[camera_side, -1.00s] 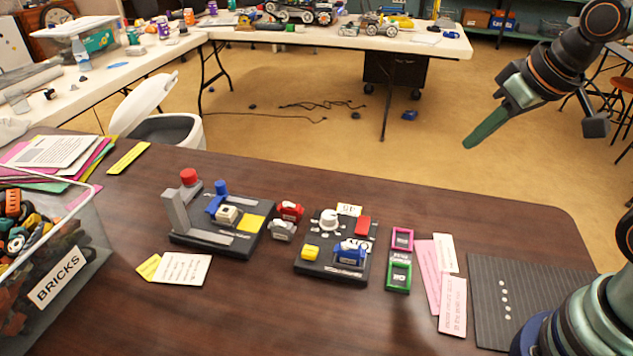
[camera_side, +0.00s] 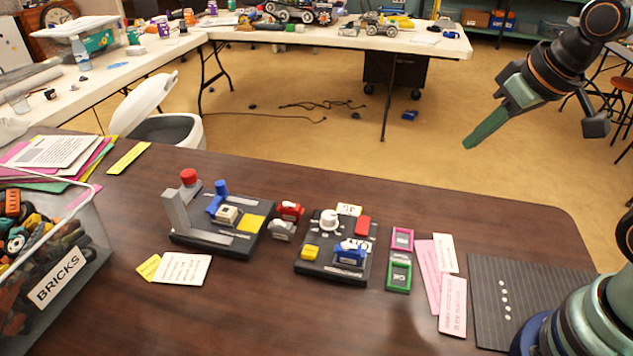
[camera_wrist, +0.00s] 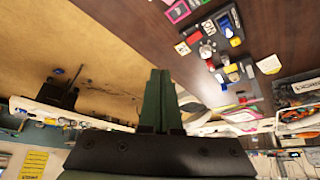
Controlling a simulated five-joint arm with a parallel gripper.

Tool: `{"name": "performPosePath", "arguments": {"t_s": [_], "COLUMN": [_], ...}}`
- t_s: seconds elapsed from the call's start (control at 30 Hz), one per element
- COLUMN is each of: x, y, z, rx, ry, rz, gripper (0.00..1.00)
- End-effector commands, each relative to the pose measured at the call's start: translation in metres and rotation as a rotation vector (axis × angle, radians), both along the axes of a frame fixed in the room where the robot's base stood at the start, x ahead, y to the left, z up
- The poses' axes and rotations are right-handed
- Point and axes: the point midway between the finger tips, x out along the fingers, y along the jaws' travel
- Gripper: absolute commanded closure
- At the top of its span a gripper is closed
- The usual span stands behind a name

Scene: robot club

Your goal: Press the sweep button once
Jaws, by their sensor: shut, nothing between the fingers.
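My gripper (camera_side: 469,145) is shut and empty, held high over the floor beyond the table's far edge, well apart from the panels. In the wrist view its green fingers (camera_wrist: 159,75) are together. The right-hand dark panel (camera_side: 313,270) bears a white knob (camera_side: 329,220), a red block (camera_side: 363,226), a yellow block (camera_side: 310,252) and a blue piece (camera_side: 351,252). The left-hand dark device (camera_side: 240,250) has a grey post with a red top (camera_side: 188,177), a blue peg (camera_side: 221,187) and a yellow pad (camera_side: 249,224). The labels are too small to read, so I cannot tell which is the sweep button.
Small red (camera_side: 291,210) and grey (camera_side: 282,230) pieces stand between the panels. Pink (camera_side: 402,239) and green (camera_side: 398,275) frames, paper cards (camera_side: 452,306) and a ribbed mat (camera_side: 530,285) lie to the right. A clear bricks bin (camera_side: 70,285) is at left. The front middle is clear.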

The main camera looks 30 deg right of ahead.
Motion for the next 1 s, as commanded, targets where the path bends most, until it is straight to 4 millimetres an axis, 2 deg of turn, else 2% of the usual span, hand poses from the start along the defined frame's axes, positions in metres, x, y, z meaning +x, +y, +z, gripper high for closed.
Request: {"name": "performPosePath", "arguments": {"t_s": [0.2, 0.37, 0.47, 0.7, 0.83, 1.0], "x": [0.002, 0.02, 0.039, 0.081, 0.096, 0.105], "y": [0.002, 0.017, 0.035, 0.096, 0.133, 0.178], "z": [-0.001, -0.008, -0.017, -0.046, -0.064, -0.088], "rx": [-0.004, -0.033, -0.07, -0.174, -0.231, -0.301], "ry": [-0.002, -0.025, -0.055, -0.159, -0.225, -0.311], "rz": [0.015, 0.117, 0.236, 0.559, 0.728, 0.922], "gripper": [1.0, 1.0, 1.0, 1.0, 1.0, 1.0]}}
